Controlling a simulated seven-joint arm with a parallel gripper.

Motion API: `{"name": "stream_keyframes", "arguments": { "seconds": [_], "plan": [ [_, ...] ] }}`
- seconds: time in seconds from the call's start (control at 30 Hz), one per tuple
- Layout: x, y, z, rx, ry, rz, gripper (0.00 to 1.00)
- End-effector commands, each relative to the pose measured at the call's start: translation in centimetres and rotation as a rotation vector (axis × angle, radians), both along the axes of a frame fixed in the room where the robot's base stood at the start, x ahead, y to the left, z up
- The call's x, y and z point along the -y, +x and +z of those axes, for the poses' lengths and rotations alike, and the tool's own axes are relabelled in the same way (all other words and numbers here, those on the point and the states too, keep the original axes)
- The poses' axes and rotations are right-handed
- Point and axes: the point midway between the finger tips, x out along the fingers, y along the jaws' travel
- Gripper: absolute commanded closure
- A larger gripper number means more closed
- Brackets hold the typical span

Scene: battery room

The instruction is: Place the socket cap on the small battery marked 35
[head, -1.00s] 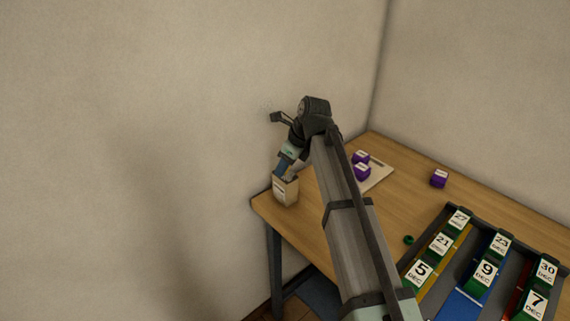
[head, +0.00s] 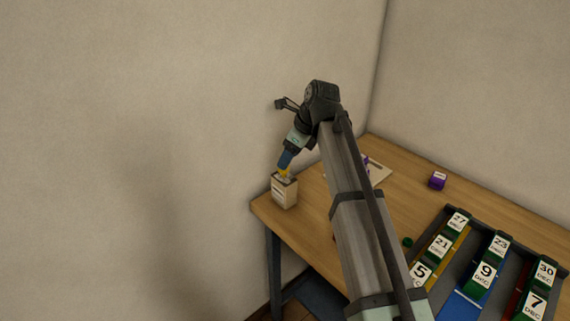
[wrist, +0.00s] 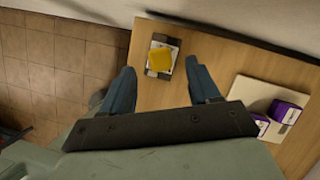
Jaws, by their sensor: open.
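My gripper (head: 286,164) is above a small beige box at the table's left corner. In the wrist view its two blue fingers (wrist: 160,66) are apart, with nothing clamped between them. A yellow piece (wrist: 159,60) shows at the top of the beige box (head: 285,194). It also shows just below the fingers in the head view (head: 284,174); I cannot tell how deep it sits in the box. Purple blocks (wrist: 287,112) with white labels lie on a pale board. A small green round piece (head: 407,242) lies by the rack. No 35 is readable, and I cannot identify the socket cap.
A dark rack (head: 519,244) at right holds several green blocks with date labels in coloured lanes. Another purple block (head: 438,181) stands alone at the back. Walls rise close behind the table (head: 400,176). My arm hides part of the pale board (head: 380,174).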

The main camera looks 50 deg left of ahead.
Motion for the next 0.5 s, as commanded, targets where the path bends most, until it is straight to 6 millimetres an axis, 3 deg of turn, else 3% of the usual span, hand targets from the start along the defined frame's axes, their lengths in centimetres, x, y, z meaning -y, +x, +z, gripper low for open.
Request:
{"name": "stream_keyframes", "arguments": {
  "seconds": [0.2, 0.5],
  "plan": [
    [1.3, 0.6, 3.7, 0.001, 0.002, -0.001, 0.39],
    [2.3, 1.0, 6.1, 0.001, 0.000, -0.001, 0.39]
  ]
}}
